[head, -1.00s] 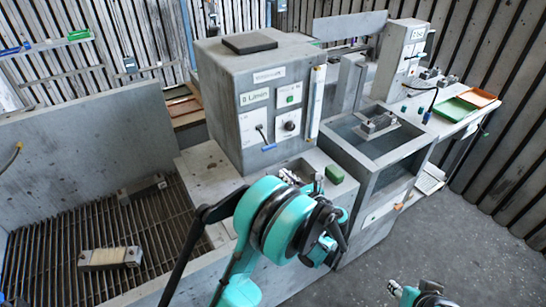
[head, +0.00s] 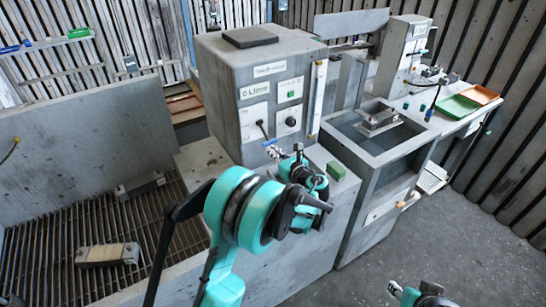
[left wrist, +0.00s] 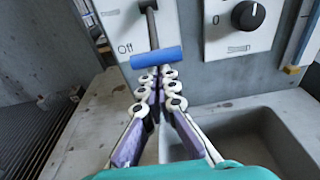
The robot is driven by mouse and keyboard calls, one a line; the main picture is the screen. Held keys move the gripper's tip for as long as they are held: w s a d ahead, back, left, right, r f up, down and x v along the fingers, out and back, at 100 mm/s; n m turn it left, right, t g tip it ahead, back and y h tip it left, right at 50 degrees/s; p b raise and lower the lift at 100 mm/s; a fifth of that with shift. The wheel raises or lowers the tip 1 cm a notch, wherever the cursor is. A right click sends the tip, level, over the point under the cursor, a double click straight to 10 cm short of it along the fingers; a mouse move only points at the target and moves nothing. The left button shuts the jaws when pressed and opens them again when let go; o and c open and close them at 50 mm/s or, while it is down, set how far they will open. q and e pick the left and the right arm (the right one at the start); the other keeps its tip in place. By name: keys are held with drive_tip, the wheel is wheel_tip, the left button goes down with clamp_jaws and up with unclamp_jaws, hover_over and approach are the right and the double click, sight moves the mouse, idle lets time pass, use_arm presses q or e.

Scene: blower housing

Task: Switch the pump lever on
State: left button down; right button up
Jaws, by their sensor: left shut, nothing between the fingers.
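The pump lever is a black stem with a blue crossbar handle (head: 270,142) on the front panel of the grey concrete-like housing. It hangs down, and the left wrist view shows the blue handle (left wrist: 156,57) beside the word "Off". My left gripper (head: 277,153) is shut and empty. In the left wrist view its fingertips (left wrist: 157,71) are just below the handle; I cannot tell whether they touch it. My right gripper (head: 395,288) shows only partly at the bottom edge of the head view, and its jaw state is unclear.
A black knob (left wrist: 248,14) sits right of the lever, with a green button (head: 291,94) above it. A green block (head: 336,171) lies on the ledge below. A water tank (head: 362,150) stands to the right, and a slatted grate (head: 60,225) lies to the left.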

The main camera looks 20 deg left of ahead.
use_arm(q)
drive_tip(key=shift+r, duration=0.1)
idle(0.3)
drive_tip(key=shift+s+d+r+h+p, duration=0.1)
drive_tip(key=shift+d+r+h+p, duration=0.1)
drive_tip(key=shift+r+h+p, duration=0.35)
drive_tip(key=shift+f+g, duration=0.15)
drive_tip(key=shift+g, duration=0.15)
wheel_tip(320, 180, up, 11)
drive_tip(key=g+h+p, duration=0.6)
drive_tip(key=h+p, duration=0.1)
drive_tip(key=p, duration=0.8)
drive_tip(key=shift+h+p, duration=0.3)
drive_tip(key=shift+h, duration=0.05)
